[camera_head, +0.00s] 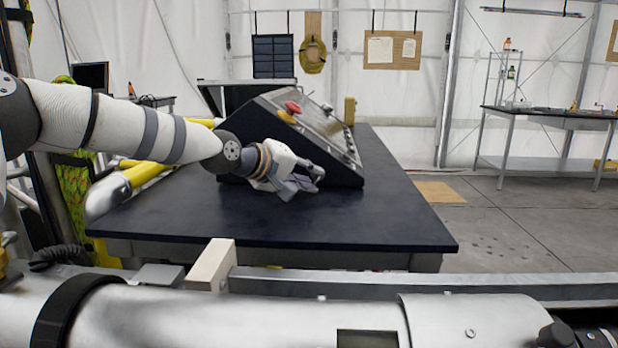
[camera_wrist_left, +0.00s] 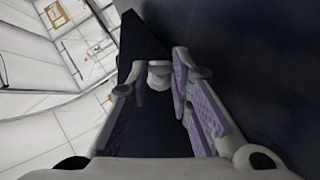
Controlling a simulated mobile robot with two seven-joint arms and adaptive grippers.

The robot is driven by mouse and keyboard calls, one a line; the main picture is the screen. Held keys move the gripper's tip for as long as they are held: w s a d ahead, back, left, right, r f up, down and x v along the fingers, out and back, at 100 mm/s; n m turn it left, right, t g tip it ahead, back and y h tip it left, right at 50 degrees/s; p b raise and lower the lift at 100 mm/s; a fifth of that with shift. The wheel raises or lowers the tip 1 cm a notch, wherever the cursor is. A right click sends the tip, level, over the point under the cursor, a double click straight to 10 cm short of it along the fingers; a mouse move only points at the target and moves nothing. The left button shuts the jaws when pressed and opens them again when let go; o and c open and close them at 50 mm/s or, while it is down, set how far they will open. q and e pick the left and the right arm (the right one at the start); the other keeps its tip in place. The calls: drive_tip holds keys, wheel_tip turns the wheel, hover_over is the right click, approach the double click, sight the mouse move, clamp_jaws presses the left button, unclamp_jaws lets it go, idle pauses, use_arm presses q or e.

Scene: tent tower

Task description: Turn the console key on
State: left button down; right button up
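The console (camera_head: 290,135) is a dark, sloped box on the dark table. A red button (camera_head: 292,107) and a yellow-orange knob (camera_head: 286,117) sit near its upper left edge. My left gripper (camera_head: 312,180) is in front of the console's near side, low over the table. In the left wrist view, the two purple-padded fingers of my left gripper (camera_wrist_left: 155,80) stand apart. A small pale, rounded piece (camera_wrist_left: 158,76) shows between the fingertips against a dark surface; it may be the key, but I cannot tell. Whether the fingers touch it is unclear. My right gripper is out of view.
The dark table (camera_head: 350,222) has free room at its front and right. Yellow and silver tubes (camera_head: 125,185) lie at its left, under my arm. A second table (camera_head: 555,120) with small items stands at the far right. Grey floor lies between.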

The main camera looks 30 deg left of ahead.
use_arm(q)
drive_tip(key=shift+r, duration=0.1)
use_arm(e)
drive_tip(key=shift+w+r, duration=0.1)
